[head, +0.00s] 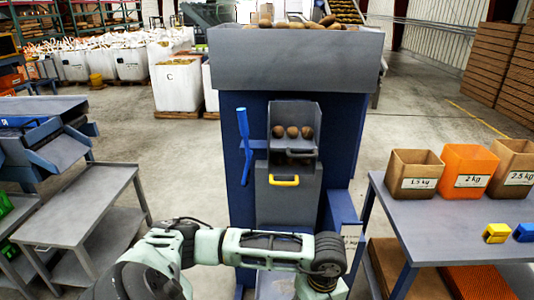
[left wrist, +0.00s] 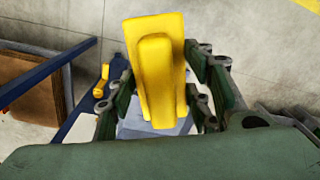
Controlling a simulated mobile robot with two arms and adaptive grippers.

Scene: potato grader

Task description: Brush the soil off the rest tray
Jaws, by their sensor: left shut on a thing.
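My left arm reaches across the bottom of the head view, and its gripper is cut off there. In the left wrist view my left gripper (left wrist: 160,105) is shut on a yellow tool (left wrist: 157,30), a long block with a raised grip. Its underside and any bristles are hidden. A pale grey surface (left wrist: 133,131) shows partly behind the tool; I cannot tell whether it is the rest tray or whether they touch. In the head view a blue ledge (head: 343,209) stands out at the machine's lower right, partly behind my arm. No soil can be made out. My right gripper is not in view.
The blue-grey grader (head: 296,70) stands ahead, with potatoes (head: 293,132) in its chute and a yellow handle (head: 284,180). A table (head: 455,235) at right carries several bins (head: 466,170), a yellow item (head: 497,233) and a blue item (head: 525,232). A grey cart (head: 75,205) stands left.

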